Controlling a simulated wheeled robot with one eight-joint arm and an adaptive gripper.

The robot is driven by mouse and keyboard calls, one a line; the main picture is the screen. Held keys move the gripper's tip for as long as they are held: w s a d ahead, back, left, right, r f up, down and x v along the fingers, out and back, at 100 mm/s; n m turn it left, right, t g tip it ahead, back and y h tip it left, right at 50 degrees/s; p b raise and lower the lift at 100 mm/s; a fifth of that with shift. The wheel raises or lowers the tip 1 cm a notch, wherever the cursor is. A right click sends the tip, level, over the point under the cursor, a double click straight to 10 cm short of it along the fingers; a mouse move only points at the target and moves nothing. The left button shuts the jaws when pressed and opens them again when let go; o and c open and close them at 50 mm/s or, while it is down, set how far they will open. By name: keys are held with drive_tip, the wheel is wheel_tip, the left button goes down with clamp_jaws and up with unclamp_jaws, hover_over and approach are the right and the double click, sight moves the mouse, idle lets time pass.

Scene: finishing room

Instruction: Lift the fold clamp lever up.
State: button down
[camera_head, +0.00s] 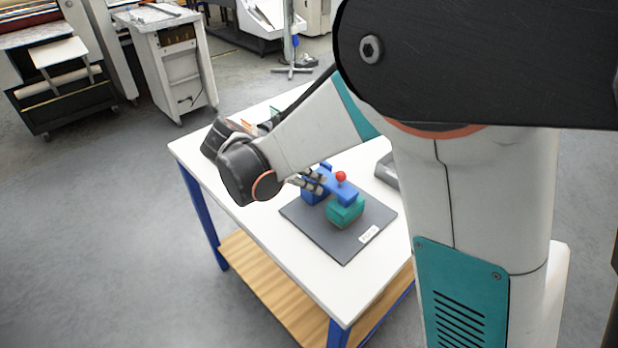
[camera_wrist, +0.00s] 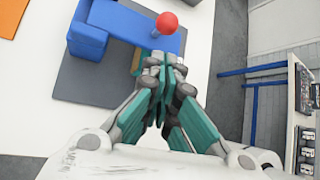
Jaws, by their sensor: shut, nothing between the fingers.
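The fold clamp has a blue lever (camera_head: 339,188) with a red ball knob (camera_head: 340,176). The lever lies roughly level, extending from a blue block (camera_head: 315,194) over a teal block (camera_head: 345,213). All stand on a dark grey plate (camera_head: 338,242) on the white table. My gripper (camera_head: 318,182) is close beside the lever. In the wrist view my gripper (camera_wrist: 163,60) has its fingers together and empty, with the tips just beside the lever (camera_wrist: 135,24) near the red knob (camera_wrist: 167,23). I cannot tell whether the tips touch it. The teal block is mostly hidden there.
The white table (camera_head: 250,220) has blue legs and a wooden lower shelf (camera_head: 270,285). A grey object (camera_head: 388,171) sits right of the clamp, partly hidden by my arm. An orange item (camera_wrist: 9,17) lies on the table. Open floor is left of the table.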

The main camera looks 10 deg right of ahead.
sight(340, 192)
drive_tip(key=b+x, duration=0.1)
drive_tip(key=x, duration=0.5)
drive_tip(key=shift+f, duration=0.15)
drive_tip(key=shift+d, duration=0.1)
drive_tip(key=shift+d, duration=0.15)
